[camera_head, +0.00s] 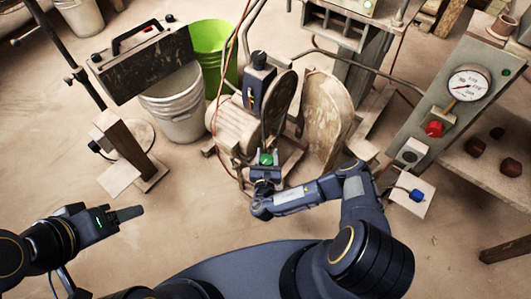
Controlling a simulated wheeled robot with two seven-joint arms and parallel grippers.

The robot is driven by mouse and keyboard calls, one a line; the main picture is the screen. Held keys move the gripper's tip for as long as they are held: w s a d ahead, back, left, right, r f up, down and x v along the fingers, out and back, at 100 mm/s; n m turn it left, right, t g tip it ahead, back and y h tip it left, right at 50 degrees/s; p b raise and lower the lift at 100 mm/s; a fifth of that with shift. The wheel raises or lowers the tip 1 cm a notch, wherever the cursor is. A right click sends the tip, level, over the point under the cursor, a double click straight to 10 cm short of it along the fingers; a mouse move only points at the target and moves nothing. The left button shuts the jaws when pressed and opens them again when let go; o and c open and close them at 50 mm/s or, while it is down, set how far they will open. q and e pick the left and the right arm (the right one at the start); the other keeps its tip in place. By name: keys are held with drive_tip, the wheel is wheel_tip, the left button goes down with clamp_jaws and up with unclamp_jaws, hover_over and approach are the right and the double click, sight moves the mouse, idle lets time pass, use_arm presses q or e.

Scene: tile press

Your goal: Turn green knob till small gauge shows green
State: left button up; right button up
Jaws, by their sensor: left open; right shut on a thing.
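The green knob (266,157) shows as a small green round top between the fingers of my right gripper (265,161). The fingers hide most of the knob's sides. No other gauge with a readable green zone can be made out, and the markings are too small to read. My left gripper (124,214) is open and empty over bare floor at the lower left.
A red knob (435,128) and a blue-tipped part (416,195) are by the panel (440,95). A dark toolbox (148,62) sits above a white bucket (176,112), beside a green bucket (211,38). Worn discs (327,115) stand close behind my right gripper.

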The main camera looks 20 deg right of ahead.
drive_tip(key=shift+s+d+m+g+h, duration=0.1)
drive_tip(key=shift+d+m+g+h, duration=0.1)
drive_tip(key=shift+m+g+h, duration=1)
drive_tip(key=shift+s+d+m+g+h, duration=0.15)
drive_tip(key=shift+m+g+h, duration=0.45)
drive_tip(key=shift+h, duration=1.1)
drive_tip(key=shift+m, duration=0.3)
drive_tip(key=o, duration=1)
drive_tip(key=shift+w, duration=0.1)
